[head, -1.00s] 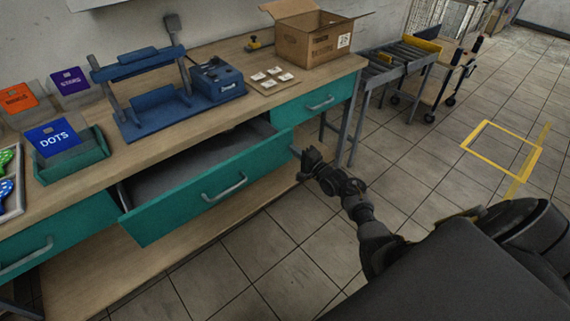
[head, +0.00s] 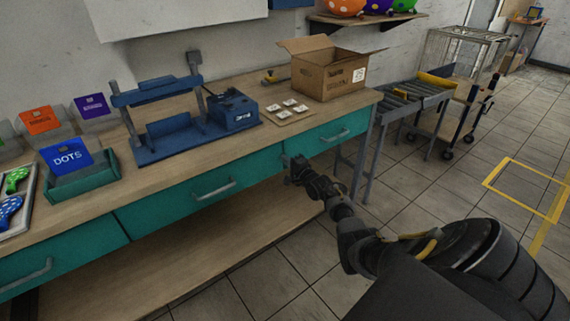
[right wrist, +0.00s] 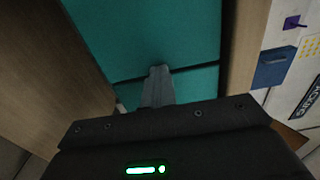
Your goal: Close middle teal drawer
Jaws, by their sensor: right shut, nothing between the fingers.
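The middle teal drawer (head: 180,204) sits flush in the front of the wooden workbench in the head view, with a grey bar handle (head: 214,190). My right gripper (head: 290,162) is shut and empty. Its tip is at the right end of the middle drawer's front, near the seam with the right teal drawer (head: 318,141). In the right wrist view the shut fingers (right wrist: 159,72) point at the teal front (right wrist: 150,35) beside a dark seam; whether they touch it I cannot tell. My left gripper is not in view.
The left teal drawer (head: 60,262) also looks shut. On the benchtop (head: 215,150) are a blue press (head: 165,125), a cardboard box (head: 325,72) and a teal holder with a DOTS card (head: 68,157). A roller conveyor (head: 410,98) stands right of the bench. Floor in front is clear.

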